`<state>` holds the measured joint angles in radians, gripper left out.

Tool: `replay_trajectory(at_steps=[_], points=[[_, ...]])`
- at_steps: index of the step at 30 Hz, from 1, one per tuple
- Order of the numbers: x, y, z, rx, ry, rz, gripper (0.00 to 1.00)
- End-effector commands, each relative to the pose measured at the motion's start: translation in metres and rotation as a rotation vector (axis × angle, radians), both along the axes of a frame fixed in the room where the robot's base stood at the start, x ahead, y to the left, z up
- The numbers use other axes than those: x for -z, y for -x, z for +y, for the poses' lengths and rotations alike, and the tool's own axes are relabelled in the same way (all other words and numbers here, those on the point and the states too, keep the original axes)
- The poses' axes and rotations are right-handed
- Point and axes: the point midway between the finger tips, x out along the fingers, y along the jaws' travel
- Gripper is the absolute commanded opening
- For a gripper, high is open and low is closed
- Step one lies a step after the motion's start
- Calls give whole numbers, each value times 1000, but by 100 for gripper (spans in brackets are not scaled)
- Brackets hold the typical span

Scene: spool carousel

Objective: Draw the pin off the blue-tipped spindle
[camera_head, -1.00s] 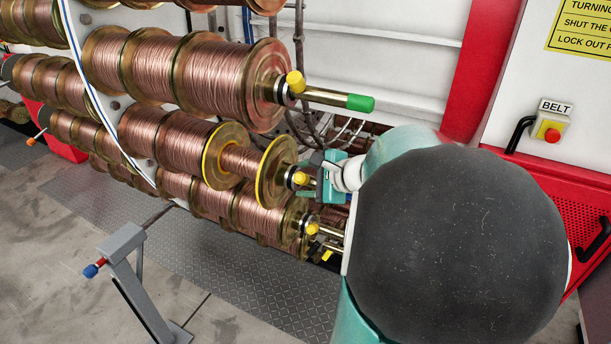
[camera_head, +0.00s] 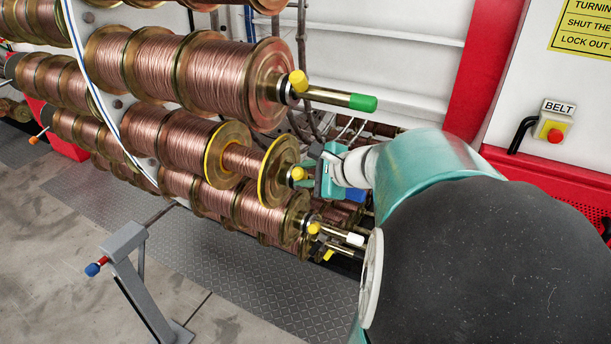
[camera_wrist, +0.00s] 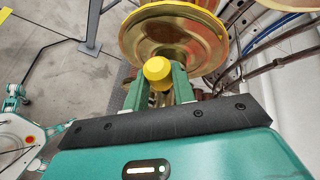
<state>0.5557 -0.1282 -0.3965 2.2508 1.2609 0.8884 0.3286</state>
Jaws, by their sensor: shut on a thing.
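The blue-tipped spindle (camera_head: 353,195) runs out behind my gripper; mainly its blue end shows in the head view. A yellow-headed pin (camera_head: 298,173) sits close against the outer brass flange (camera_head: 277,172) of the yellow-rimmed spool. My gripper (camera_head: 303,178) is shut on this pin from the right. In the wrist view, the yellow knob (camera_wrist: 158,71) lies between the two green fingers (camera_wrist: 160,92), with the spool flange (camera_wrist: 176,40) just beyond. The pin's shank is hidden, so I cannot tell how deep it sits.
A green-tipped spindle (camera_head: 362,102) with its own yellow pin (camera_head: 298,82) juts out above. A white-tipped spindle (camera_head: 355,239) with a yellow pin (camera_head: 314,228) lies below. A grey stand (camera_head: 125,241) is at lower left; a belt switch box (camera_head: 553,124) is at right.

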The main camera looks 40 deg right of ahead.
Motion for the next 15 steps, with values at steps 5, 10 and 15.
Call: replay_trajectory(at_steps=[5, 10, 15], points=[[-10, 2, 7, -2, -18, 5, 3], [-18, 5, 13, -1, -36, 12, 3], [-27, 7, 19, -2, -55, 18, 3]])
